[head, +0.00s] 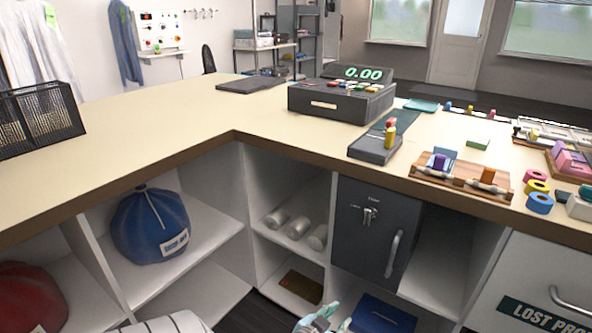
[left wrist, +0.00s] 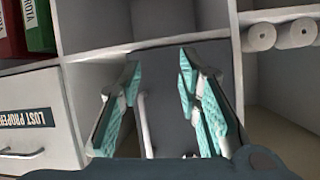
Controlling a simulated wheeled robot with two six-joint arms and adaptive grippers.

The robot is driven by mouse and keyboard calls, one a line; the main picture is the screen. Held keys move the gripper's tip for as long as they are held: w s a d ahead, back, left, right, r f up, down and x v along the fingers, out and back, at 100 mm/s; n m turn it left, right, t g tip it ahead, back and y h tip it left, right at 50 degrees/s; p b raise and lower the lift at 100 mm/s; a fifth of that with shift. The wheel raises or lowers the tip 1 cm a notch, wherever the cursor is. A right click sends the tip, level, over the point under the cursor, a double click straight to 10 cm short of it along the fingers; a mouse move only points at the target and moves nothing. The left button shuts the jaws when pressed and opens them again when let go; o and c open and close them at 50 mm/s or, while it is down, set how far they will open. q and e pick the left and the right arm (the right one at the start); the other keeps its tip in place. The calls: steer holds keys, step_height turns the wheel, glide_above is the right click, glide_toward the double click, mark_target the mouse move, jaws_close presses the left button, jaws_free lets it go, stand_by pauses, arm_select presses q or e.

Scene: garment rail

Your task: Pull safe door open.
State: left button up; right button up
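The dark grey safe (head: 360,240) sits in a cubby under the counter. Its door looks closed, with keys (head: 370,215) in the lock and a vertical grey bar handle (head: 392,254) on the right side. My left gripper (head: 322,322) shows at the bottom edge of the head view, below and in front of the safe. In the left wrist view the gripper (left wrist: 160,75) is open, its teal-padded fingers pointing toward the safe door (left wrist: 165,60). The handle (left wrist: 145,125) shows between the fingers, nearer the left one; I see no grip on it. My right gripper is not in view.
The counter edge (head: 300,147) overhangs the safe. Shelves beside it hold white rolls (head: 298,228) and a blue bag (head: 150,225). A blue binder (head: 382,315) lies below the safe. A Lost Property drawer (head: 535,290) is at the right.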

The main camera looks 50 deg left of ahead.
arm_select(q)
steer(key=s+d+f+g+p, duration=0.1)
steer(key=s+f+g+p, duration=0.4)
steer(key=s+f, duration=0.6)
steer(key=s+p, duration=0.2)
steer(key=s, duration=0.1)
steer(key=shift+d+m+g+h, duration=0.2)
steer(key=shift+m+g+h, duration=0.1)
steer(key=shift+g+h, duration=0.1)
steer(key=shift+w, duration=0.1)
